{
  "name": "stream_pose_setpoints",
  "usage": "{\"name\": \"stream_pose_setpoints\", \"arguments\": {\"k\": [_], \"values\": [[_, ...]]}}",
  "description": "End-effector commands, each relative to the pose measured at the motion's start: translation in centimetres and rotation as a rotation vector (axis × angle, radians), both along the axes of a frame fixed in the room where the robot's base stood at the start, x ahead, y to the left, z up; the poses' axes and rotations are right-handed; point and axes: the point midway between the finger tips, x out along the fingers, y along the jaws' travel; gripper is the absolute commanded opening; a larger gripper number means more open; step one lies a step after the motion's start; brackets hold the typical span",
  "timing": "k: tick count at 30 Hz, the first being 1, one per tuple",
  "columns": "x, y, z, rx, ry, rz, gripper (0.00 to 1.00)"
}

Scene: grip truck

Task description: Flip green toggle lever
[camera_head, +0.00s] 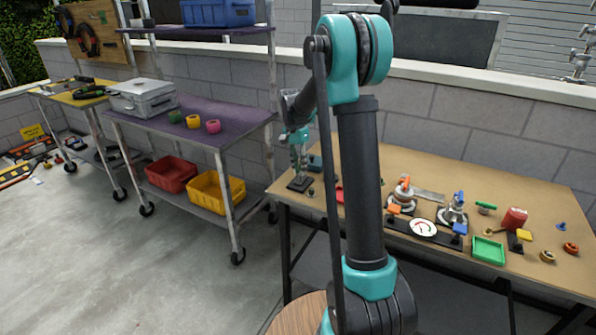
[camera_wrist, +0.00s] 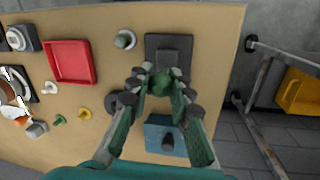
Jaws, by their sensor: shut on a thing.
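The green toggle lever (camera_wrist: 160,84) shows as a dark green knob between my fingertips in the wrist view. It stands by a square black base (camera_wrist: 168,48), which also shows in the head view (camera_head: 300,184) at the table's left end. My gripper (camera_wrist: 162,78) is shut on the lever, with a finger on each side of it. In the head view my gripper (camera_head: 299,168) points down just above the black base, and the lever is hidden there. How far the lever tilts cannot be told.
A teal box with a black knob (camera_wrist: 166,138) sits close beside my fingers. A red tray (camera_wrist: 70,62), a grey-green knob (camera_wrist: 125,39) and small hooks lie to the left. The table edge is close on the right. A purple-topped cart (camera_head: 225,112) stands left of the table.

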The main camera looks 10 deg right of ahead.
Motion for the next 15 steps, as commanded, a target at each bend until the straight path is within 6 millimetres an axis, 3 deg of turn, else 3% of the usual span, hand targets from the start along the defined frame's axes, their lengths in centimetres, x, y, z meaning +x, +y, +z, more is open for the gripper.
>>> {"name": "stream_pose_setpoints", "arguments": {"k": [15], "values": [[1.7, -1.3, -0.1, 0.195, 0.243, -0.001, 0.0]]}}
